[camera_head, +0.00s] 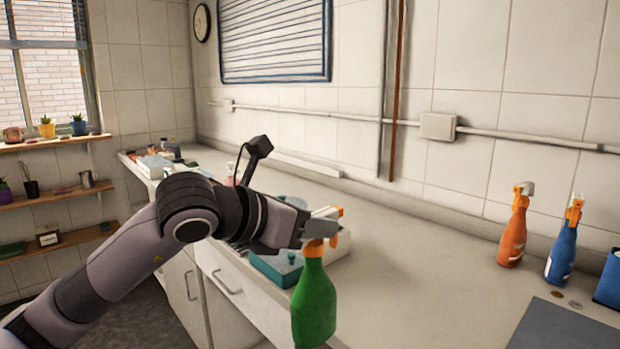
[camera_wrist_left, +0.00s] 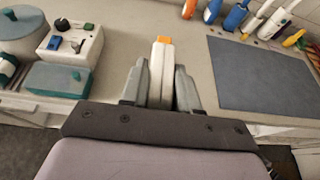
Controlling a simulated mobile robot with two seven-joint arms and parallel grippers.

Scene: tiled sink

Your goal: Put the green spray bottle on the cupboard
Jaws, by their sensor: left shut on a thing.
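The green spray bottle (camera_head: 314,305) hangs upright from my left gripper (camera_head: 322,226) in the head view, in front of the counter's front edge. The gripper is shut on its white and orange spray head. In the left wrist view the spray head (camera_wrist_left: 160,72) sits between the two fingers of my left gripper (camera_wrist_left: 160,82); the green body is hidden there. The white cupboard's top (camera_head: 420,250) is a long beige counter, with drawers and doors below. My right gripper is in neither view.
An orange spray bottle (camera_head: 514,228) and a blue one (camera_head: 565,245) stand at the right near the wall. A dark grey mat (camera_head: 565,330) lies in front of them. A teal box (camera_head: 275,268) sits by the front edge. The counter's middle is clear.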

